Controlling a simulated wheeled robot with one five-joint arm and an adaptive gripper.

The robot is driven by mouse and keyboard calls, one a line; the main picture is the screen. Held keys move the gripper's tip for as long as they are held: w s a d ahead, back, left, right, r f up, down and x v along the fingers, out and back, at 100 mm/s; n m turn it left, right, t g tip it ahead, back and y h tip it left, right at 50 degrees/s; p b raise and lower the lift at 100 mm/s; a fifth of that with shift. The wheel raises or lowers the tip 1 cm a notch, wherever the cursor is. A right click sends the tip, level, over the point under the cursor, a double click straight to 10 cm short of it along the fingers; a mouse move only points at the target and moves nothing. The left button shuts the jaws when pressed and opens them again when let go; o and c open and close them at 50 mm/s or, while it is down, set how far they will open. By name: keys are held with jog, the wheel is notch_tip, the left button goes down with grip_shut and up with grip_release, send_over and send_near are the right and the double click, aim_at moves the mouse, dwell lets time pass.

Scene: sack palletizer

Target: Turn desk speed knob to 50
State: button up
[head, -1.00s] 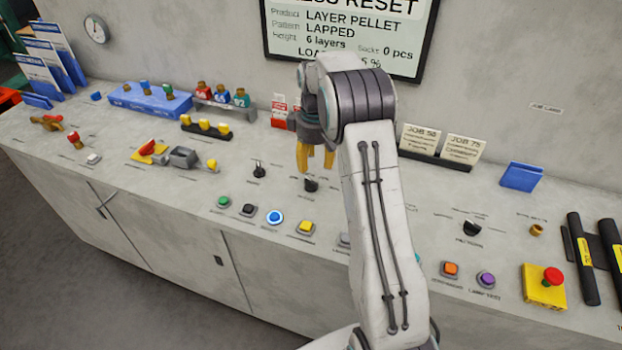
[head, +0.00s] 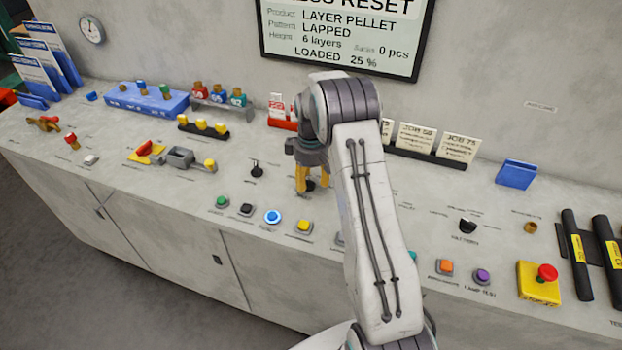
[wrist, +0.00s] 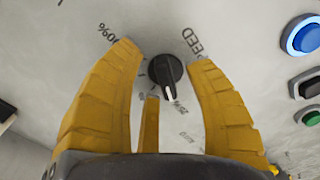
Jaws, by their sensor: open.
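The black speed knob (wrist: 164,70) sits on the desk, with the word SPEED printed beside it in the wrist view. Its white mark points down in that view, towards a label that seems to read 25%; a label like 100% is at upper left. My gripper (wrist: 163,56) is open, its yellow fingers on either side of the knob with gaps between. In the head view my gripper (head: 313,188) is low over the desk, and the knob (head: 310,185) is partly hidden behind its fingers.
Another black knob (head: 257,168) stands to the left. Green, black, blue (head: 273,217) and yellow (head: 304,228) buttons lie in front. Job cards (head: 415,137) stand behind my arm. The wall screen (head: 345,35) reads LOADED 25 %. A red emergency button (head: 547,272) is at right.

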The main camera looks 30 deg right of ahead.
jog(key=shift+o, duration=0.2)
jog(key=shift+f, duration=0.1)
grip_shut()
dwell(0.4)
